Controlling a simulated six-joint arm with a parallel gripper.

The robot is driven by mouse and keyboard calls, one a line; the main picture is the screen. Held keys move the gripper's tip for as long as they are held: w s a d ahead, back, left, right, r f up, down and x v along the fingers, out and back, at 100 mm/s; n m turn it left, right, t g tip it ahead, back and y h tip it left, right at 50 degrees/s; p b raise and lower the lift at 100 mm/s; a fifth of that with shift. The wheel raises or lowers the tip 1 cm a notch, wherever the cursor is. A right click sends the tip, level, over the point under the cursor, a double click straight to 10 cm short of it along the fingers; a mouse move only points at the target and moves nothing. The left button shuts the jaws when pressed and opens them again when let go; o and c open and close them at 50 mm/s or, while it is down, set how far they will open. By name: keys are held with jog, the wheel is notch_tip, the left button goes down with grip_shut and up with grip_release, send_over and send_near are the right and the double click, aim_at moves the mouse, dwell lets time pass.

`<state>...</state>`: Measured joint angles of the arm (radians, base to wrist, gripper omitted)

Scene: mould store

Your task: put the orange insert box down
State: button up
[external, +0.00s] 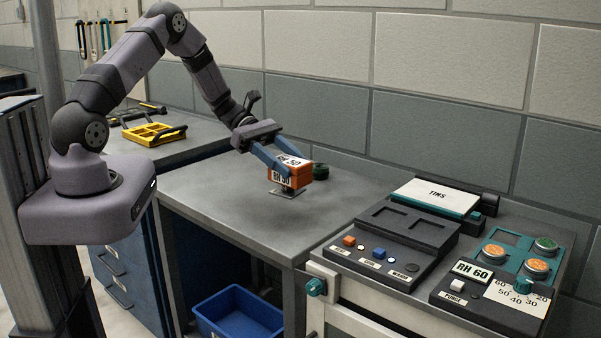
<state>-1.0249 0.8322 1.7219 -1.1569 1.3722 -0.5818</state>
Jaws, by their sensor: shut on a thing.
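The orange insert box (297,178) has a white label on top marked with dark print, partly covered. My gripper (291,167) has its two blue fingers shut on the box, over the right part of the grey bench top (225,192). A small flat metallic piece (282,192) shows just under the box. I cannot tell whether the box touches it or hangs a little above it. The box's far side is hidden.
A yellow tray (153,134) is at back left, a blue bin (238,316) below. The bench's left and front are clear.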

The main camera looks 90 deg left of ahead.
jog(key=shift+r, duration=0.45)
